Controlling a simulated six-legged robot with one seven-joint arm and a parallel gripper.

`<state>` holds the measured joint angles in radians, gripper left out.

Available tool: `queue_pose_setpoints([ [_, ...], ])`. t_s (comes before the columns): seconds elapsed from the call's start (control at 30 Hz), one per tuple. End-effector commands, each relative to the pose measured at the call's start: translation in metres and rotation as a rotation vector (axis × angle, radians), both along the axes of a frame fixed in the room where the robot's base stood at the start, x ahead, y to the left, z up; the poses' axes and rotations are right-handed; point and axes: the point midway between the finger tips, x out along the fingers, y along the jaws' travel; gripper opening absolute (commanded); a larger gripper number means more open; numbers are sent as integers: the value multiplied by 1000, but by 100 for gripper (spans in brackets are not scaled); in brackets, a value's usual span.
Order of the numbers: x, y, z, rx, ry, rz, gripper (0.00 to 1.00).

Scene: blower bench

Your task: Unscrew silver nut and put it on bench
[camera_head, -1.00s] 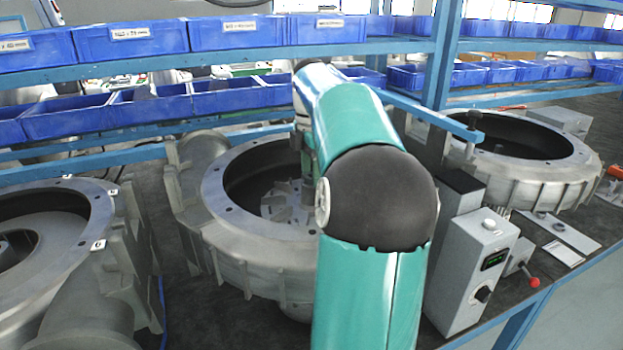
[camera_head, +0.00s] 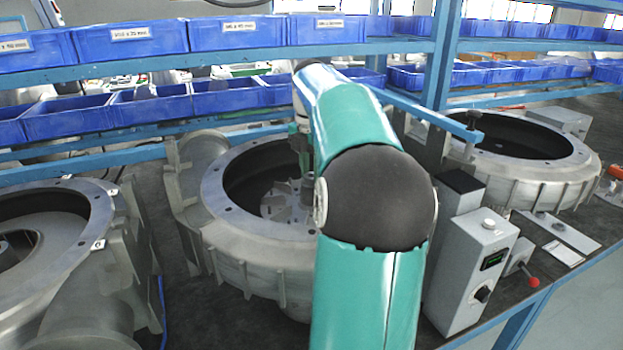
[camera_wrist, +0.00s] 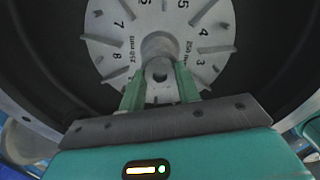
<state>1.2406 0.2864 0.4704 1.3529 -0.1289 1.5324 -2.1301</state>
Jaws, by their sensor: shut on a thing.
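The silver nut (camera_wrist: 159,75) sits at the middle of the impeller, between my green fingers in the wrist view. My gripper (camera_wrist: 160,86) is shut on it, with one finger on each side. The grey impeller (camera_wrist: 108,55) has raised vanes and printed numbers, and lies inside the middle blower housing. Part of the impeller (camera_head: 275,206) also shows in the head view. There my arm hides the fingers and the nut. I cannot tell how far the nut is turned on its shaft.
The round metal housing (camera_head: 215,190) surrounds my wrist closely. Another housing (camera_head: 100,215) stands at left and one (camera_head: 575,175) at right. A control box (camera_head: 462,275) stands beside my arm. Blue bins (camera_head: 150,105) line the shelves behind. Dark bench surface (camera_head: 205,320) shows between the housings.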

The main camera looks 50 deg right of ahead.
Motion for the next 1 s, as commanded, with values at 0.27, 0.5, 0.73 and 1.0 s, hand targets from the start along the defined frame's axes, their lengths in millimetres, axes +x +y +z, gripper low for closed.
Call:
queue_pose_setpoints([
  [0.27,0,0,0,0,0,353,11],
  [0.5,0,0,0,0,0,639,11],
  [0.73,0,0,0,0,-1,853,11],
  [1.0,0,-1,-4,10,2,911,11],
])
